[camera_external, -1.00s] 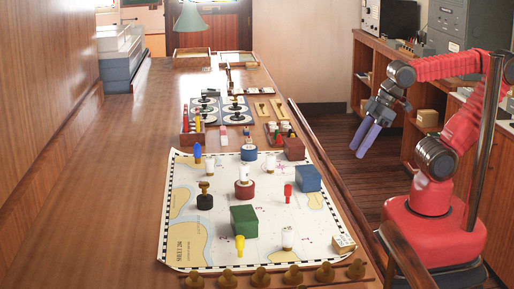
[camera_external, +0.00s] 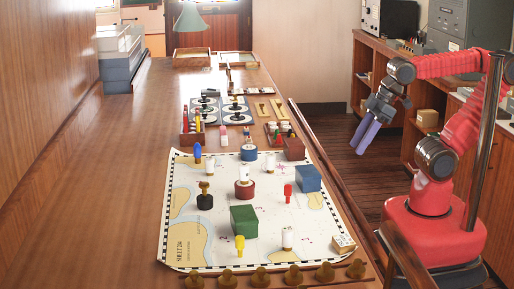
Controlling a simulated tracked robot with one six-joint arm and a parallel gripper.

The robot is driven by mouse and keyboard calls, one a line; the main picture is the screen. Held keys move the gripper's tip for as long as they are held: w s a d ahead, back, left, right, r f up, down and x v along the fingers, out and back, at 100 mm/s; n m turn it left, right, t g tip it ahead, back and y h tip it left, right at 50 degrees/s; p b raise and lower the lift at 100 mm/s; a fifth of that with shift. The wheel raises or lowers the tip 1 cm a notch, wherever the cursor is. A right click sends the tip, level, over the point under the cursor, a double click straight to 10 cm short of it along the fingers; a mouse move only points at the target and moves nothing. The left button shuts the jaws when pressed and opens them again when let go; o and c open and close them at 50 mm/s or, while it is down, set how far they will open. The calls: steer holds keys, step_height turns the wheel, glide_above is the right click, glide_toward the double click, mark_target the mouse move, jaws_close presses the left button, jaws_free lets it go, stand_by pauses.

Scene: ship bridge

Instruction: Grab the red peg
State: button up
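A small red peg (camera_external: 288,192) stands upright on the chart (camera_external: 180,235) that lies on the long wooden table. It is left of and below the blue box (camera_external: 308,179) and right of the dark red round base with a white piece. My gripper (camera_external: 362,140) hangs in the air to the right of the table, above and to the right of the peg, well apart from it. Its two purple fingers point down and left and lie almost over each other in this view, so the gap between them is unclear. I see nothing held in it.
A green box (camera_external: 244,220), a yellow peg (camera_external: 240,245), a blue peg (camera_external: 197,152), white pieces and a black stamp (camera_external: 205,200) stand on the chart around the red peg. Brown knobs line the table's front edge. A raised rail (camera_external: 335,175) runs along the right edge.

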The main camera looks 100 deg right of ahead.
steer(key=w+a+r+n+t+y, duration=0.1)
steer(key=w+a+r+t+y, duration=0.2)
steer(key=w+a+r, duration=0.35)
steer(key=w+a+r+n+t+y, duration=0.1)
steer(key=w+a+r+t+y, duration=0.2)
steer(key=w+a, duration=0.55)
steer(key=m+t+h, duration=0.1)
steer(key=m+h, duration=0.4)
steer(key=h, duration=0.5)
glide_above(291, 185)
steer(key=s+a, duration=0.1)
steer(key=s, duration=0.1)
step_height(291, 185, down, 5)
steer(key=shift+m, duration=0.3)
steer(key=f, duration=1.3)
steer(key=shift+s+d, duration=0.1)
steer(key=shift+s, duration=0.1)
steer(key=shift+x, duration=1.25)
